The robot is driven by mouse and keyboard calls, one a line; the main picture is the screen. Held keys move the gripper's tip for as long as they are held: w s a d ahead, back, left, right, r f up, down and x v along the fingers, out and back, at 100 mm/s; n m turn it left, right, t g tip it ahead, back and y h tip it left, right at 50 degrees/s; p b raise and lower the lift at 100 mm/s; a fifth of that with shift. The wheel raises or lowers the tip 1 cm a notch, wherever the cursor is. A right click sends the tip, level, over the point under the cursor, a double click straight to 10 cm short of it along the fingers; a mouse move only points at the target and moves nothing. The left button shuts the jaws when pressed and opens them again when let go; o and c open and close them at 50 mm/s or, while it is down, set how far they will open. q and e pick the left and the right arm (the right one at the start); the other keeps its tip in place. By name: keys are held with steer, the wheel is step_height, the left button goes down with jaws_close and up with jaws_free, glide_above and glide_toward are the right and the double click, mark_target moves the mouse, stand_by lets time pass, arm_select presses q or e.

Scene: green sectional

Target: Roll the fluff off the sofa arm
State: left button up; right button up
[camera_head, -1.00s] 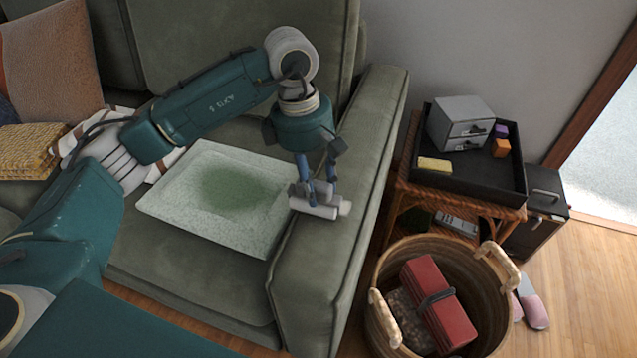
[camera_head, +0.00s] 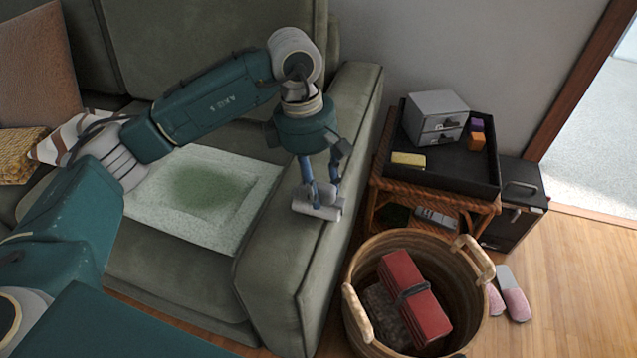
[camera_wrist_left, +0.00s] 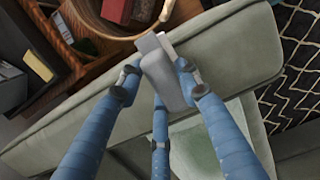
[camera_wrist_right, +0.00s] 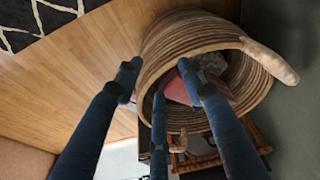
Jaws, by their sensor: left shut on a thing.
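The green sofa arm (camera_head: 295,240) runs from front to back in the head view, and also crosses the left wrist view (camera_wrist_left: 235,45). My left gripper (camera_head: 320,195) is shut on a pale grey roller (camera_head: 316,210). The roller lies across the arm's top, close to its outer edge, and seems to touch it. The left wrist view shows the roller (camera_wrist_left: 166,78) between the fingertips. I cannot make out any fluff on the arm. My right gripper (camera_wrist_right: 158,85) shows only in its wrist view; its fingers are apart and empty, above the wicker basket.
A wicker basket (camera_head: 360,270) holding a red bundle (camera_head: 415,300) stands beside the sofa arm. Behind it is a side table (camera_head: 440,198) with a black tray (camera_head: 480,160). A pale mat (camera_head: 140,220) with a green patch lies on the seat. Pink slippers (camera_head: 513,300) lie on the floor.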

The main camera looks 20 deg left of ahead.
arm_select(q)
steer(key=shift+w+a+r, duration=0.1)
steer(key=shift+a+r, duration=0.05)
steer(key=shift+r, duration=0.55)
steer(key=shift+a+r, duration=0.15)
steer(key=shift+r, duration=0.15)
steer(key=shift+r+p, duration=0.85)
steer(key=shift+r, duration=0.2)
steer(key=shift+r+p, duration=0.75)
steer(key=shift+r, duration=0.45)
steer(key=shift+r+p, duration=0.45)
steer(key=shift+r, duration=0.35)
arm_select(e)
steer(key=s+f+g, duration=0.1)
steer(key=s+f, duration=0.2)
steer(key=f, duration=1.1)
steer(key=shift+s+d+f, duration=0.2)
steer(key=shift+s+f, duration=0.1)
steer(key=shift+f, duration=0.05)
